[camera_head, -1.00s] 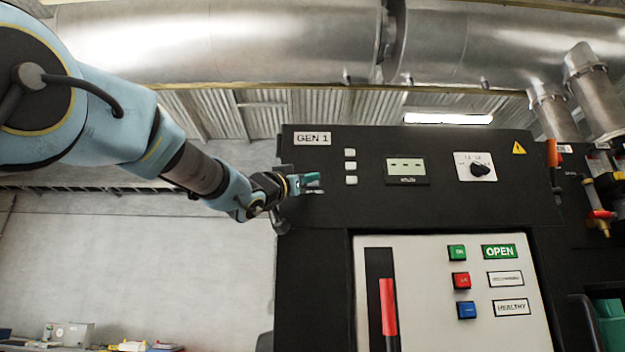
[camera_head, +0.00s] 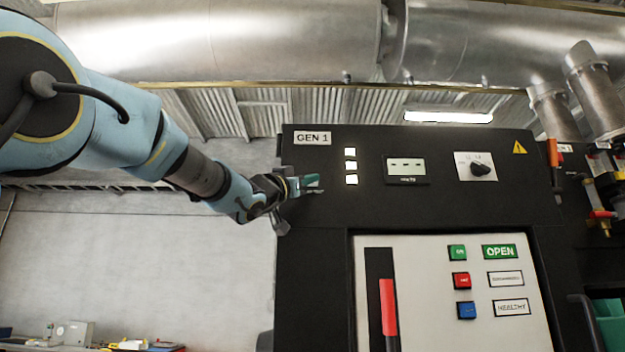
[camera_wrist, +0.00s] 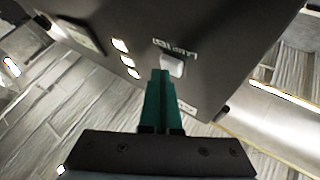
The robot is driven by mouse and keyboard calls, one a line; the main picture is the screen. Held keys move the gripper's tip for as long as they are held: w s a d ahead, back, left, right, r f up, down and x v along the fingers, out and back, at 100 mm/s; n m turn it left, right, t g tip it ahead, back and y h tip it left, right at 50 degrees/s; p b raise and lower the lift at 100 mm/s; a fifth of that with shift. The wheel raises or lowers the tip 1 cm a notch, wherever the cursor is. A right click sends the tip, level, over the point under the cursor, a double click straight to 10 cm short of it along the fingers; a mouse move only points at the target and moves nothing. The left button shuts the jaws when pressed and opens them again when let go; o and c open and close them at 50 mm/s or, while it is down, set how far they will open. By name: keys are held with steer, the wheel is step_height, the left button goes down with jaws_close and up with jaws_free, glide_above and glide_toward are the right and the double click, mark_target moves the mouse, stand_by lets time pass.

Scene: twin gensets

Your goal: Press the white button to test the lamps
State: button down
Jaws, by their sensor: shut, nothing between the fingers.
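The white button (camera_wrist: 173,66) shows in the wrist view, under the label LAMP TEST (camera_wrist: 175,47) on the dark panel. My gripper (camera_wrist: 162,74) is shut and empty; its green fingertips meet the button's near edge and seem to press on it. In the head view my gripper (camera_head: 318,180) is at the left part of the GEN 1 panel (camera_head: 430,210) and hides the button. Three small square lamps (camera_head: 351,165) right of it are lit warm white. They also glow in the wrist view (camera_wrist: 127,61).
Right of the lamps are a small display (camera_head: 407,169) and a rotary selector (camera_head: 480,170). Below is a light panel with green, red and blue buttons (camera_head: 461,281). Large metal ducts (camera_head: 250,40) run overhead.

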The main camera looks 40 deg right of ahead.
stand_by(0.5)
steer(key=shift+s+a+b, duration=0.5)
steer(key=shift+s, duration=0.15)
steer(key=shift+s+a+b, duration=0.55)
steer(key=shift+s+a, duration=0.25)
steer(key=shift+s, duration=0.2)
steer(key=shift+s+a+b, duration=0.5)
steer(key=shift+s+a, duration=0.25)
steer(key=shift+s, duration=0.2)
